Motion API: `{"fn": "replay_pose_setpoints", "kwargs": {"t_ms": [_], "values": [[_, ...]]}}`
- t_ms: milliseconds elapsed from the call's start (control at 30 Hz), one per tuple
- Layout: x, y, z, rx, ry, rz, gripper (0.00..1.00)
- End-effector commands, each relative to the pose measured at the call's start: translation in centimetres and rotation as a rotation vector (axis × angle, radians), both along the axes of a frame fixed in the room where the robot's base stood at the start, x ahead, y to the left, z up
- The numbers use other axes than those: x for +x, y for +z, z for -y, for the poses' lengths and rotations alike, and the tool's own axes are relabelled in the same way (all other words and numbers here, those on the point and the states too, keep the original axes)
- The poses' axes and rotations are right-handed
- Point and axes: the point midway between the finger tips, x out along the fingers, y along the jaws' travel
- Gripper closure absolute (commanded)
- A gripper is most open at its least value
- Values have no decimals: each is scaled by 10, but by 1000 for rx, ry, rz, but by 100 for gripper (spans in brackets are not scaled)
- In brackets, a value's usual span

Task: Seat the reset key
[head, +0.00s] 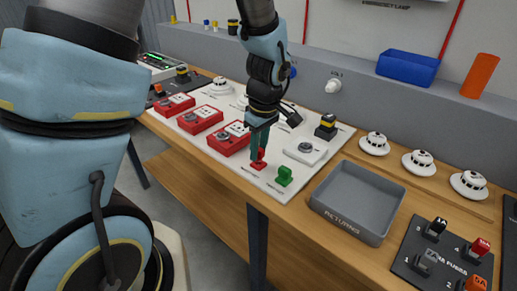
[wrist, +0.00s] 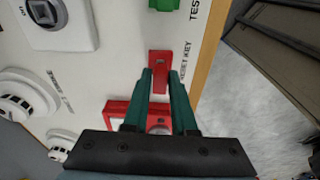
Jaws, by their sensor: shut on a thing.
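The red reset key (head: 259,164) is at the front edge of the white board (head: 262,178), left of a green key (head: 284,176). My gripper (head: 258,152) points down with its teal fingers shut on the red key. In the wrist view the red key (wrist: 159,60) shows between and beyond the fingertips (wrist: 160,84), beside the printed words "RESET KEY". The fingers hide part of the key, and I cannot tell how deep it sits in the board. The green key (wrist: 191,8) is at the top edge of the wrist view.
Red call-point boxes (head: 229,138) stand left of my gripper. A white square unit (head: 305,149) is to its right. A grey tray marked "RETURNS" (head: 357,203), smoke detectors (head: 419,162) and a fuse panel (head: 432,256) are further right. The table's front edge is close.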

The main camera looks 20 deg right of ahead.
Motion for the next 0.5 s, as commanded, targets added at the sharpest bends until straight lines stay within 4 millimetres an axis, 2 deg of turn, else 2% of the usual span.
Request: {"fn": "replay_pose_setpoints", "kwargs": {"t_ms": [500], "values": [[0,-7,0,0,0,0,100]]}}
